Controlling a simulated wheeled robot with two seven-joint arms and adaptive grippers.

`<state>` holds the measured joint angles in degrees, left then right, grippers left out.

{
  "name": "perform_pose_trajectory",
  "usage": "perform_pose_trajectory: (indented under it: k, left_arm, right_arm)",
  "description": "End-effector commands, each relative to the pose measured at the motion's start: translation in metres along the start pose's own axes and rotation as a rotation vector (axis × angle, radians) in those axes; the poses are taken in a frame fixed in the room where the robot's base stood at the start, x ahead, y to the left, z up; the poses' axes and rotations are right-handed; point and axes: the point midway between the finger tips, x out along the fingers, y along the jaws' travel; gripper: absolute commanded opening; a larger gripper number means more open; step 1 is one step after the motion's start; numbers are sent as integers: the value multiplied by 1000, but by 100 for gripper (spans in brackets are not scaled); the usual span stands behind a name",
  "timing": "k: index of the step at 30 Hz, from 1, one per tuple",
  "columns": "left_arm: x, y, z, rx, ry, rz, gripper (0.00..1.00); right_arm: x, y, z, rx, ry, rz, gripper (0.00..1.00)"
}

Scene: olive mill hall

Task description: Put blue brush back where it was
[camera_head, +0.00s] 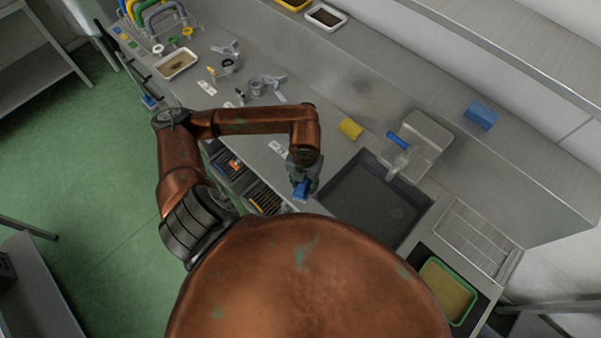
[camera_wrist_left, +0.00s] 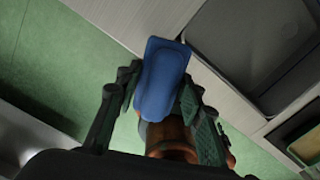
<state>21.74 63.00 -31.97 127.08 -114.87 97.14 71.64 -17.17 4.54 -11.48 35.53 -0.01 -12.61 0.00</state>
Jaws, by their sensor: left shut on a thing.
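My left gripper (camera_head: 303,176) is shut on the blue brush (camera_head: 301,190) and holds it near the front edge of the counter, beside the sink's left side. In the left wrist view the brush (camera_wrist_left: 163,72) shows as a smooth blue body between the two dark fingers of the gripper (camera_wrist_left: 160,104). Its bristles cannot be made out. My right gripper is not in view.
The dark sink (camera_head: 372,205) lies right of the gripper. A yellow sponge (camera_head: 350,129) lies behind. Open drawers (camera_head: 264,199) stand out below the counter. A metal scoop-like piece (camera_head: 420,143), a blue block (camera_head: 481,115), a wire rack (camera_head: 474,240) and a green-rimmed tray (camera_head: 426,273) are right.

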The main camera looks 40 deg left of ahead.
Motion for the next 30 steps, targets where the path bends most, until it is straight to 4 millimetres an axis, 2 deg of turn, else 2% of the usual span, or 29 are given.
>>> perform_pose_trajectory:
  k: [6,12,21,27,30]
  left_arm:
    - [21,25,46,-4,2,2,9]
    - [58,37,70,-2,3,0,9]
    - [82,45,87,2,1,-1,9]
    - [106,45,86,2,2,-1,9]
    - [110,44,87,4,-1,-2,9]
  right_arm:
    - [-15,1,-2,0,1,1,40]
    - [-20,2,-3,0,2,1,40]
    - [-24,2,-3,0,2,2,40]
    - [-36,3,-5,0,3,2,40]
    - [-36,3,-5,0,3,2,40]
